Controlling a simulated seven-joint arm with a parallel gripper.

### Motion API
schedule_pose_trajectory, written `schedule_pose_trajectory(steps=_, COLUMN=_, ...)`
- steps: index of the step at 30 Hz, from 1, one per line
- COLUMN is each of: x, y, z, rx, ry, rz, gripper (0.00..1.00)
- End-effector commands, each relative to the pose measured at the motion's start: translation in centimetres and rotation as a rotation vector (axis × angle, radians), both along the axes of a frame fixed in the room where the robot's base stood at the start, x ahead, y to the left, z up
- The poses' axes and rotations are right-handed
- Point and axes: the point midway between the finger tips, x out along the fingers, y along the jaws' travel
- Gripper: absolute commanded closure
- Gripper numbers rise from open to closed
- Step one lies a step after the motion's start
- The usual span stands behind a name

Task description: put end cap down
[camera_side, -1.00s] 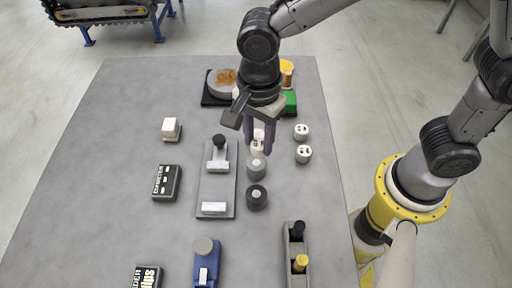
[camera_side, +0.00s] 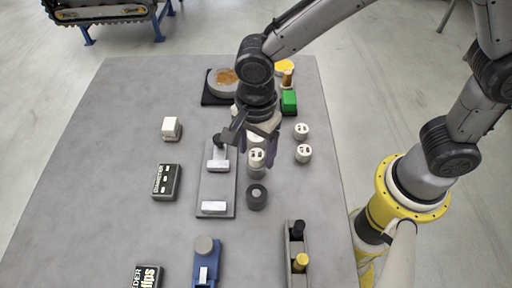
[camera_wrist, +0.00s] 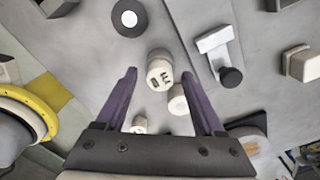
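The cap's contact with the cylinder is partly hidden.
Two white caps (camera_side: 301,131) (camera_side: 303,153) stand to the right; another (camera_wrist: 178,100) is close by. A grey fixture plate (camera_side: 213,190) lies to the left, a green block (camera_side: 289,101) behind.

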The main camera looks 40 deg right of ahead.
Motion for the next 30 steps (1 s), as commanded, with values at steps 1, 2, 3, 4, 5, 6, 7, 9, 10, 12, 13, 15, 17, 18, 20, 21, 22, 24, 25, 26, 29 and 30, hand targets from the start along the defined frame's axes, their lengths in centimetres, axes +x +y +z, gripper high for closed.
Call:
schedule_pose_trajectory(steps=1, x=0.0, y=0.0, z=0.0, rx=0.0, ry=0.0, rz=0.0, gripper=0.3)
schedule_pose_trajectory(steps=2, x=0.0, y=0.0, z=0.0, rx=0.0, ry=0.0, rz=0.0, gripper=0.3)
schedule_pose_trajectory(steps=3, x=0.0, y=0.0, z=0.0, rx=0.0, ry=0.0, rz=0.0, gripper=0.3)
schedule_pose_trajectory(steps=4, x=0.0, y=0.0, z=0.0, rx=0.0, ry=0.0, rz=0.0, gripper=0.3)
schedule_pose_trajectory(steps=5, x=0.0, y=0.0, z=0.1, rx=0.0, ry=0.0, rz=0.0, gripper=0.3)
schedule_pose_trajectory(steps=6, x=0.0, y=0.0, z=0.1, rx=0.0, ry=-0.001, rz=0.0, gripper=0.3)
schedule_pose_trajectory(steps=7, x=0.0, y=0.0, z=0.3, rx=0.001, ry=-0.001, rz=0.0, gripper=0.3)
schedule_pose_trajectory(steps=9, x=0.1, y=0.0, z=0.9, rx=0.003, ry=-0.003, rz=0.0, gripper=0.3)
schedule_pose_trajectory(steps=10, x=0.1, y=0.1, z=1.2, rx=0.003, ry=-0.004, rz=0.0, gripper=0.3)
schedule_pose_trajectory(steps=12, x=0.1, y=0.1, z=2.3, rx=0.004, ry=-0.005, rz=0.0, gripper=0.3)
schedule_pose_trajectory(steps=13, x=0.1, y=0.1, z=2.9, rx=0.004, ry=-0.004, rz=0.0, gripper=0.3)
schedule_pose_trajectory(steps=15, x=0.1, y=0.1, z=4.3, rx=0.004, ry=-0.005, rz=0.0, gripper=0.3)
schedule_pose_trajectory(steps=17, x=0.1, y=0.1, z=5.6, rx=0.005, ry=-0.006, rz=0.0, gripper=0.3)
schedule_pose_trajectory(steps=18, x=0.1, y=0.1, z=6.5, rx=0.004, ry=-0.005, rz=0.0, gripper=0.3)
schedule_pose_trajectory(steps=20, x=0.1, y=0.1, z=7.7, rx=0.004, ry=-0.005, rz=0.0, gripper=0.3)
schedule_pose_trajectory(steps=21, x=0.1, y=0.1, z=8.4, rx=0.004, ry=-0.005, rz=0.0, gripper=0.3)
schedule_pose_trajectory(steps=22, x=0.1, y=0.1, z=9.0, rx=0.003, ry=-0.004, rz=0.0, gripper=0.3)
schedule_pose_trajectory(steps=24, x=0.1, y=0.1, z=10.1, rx=0.003, ry=-0.005, rz=0.0, gripper=0.3)
schedule_pose_trajectory(steps=25, x=0.1, y=0.0, z=10.5, rx=0.003, ry=-0.004, rz=0.0, gripper=0.3)
schedule_pose_trajectory(steps=26, x=0.1, y=0.0, z=10.9, rx=0.003, ry=-0.003, rz=0.0, gripper=0.3)
schedule_pose_trajectory(steps=29, x=0.0, y=0.0, z=11.8, rx=0.001, ry=-0.002, rz=0.0, gripper=0.3)
schedule_pose_trajectory(steps=30, x=0.0, y=0.0, z=12.1, rx=0.001, ry=-0.002, rz=0.0, gripper=0.3)
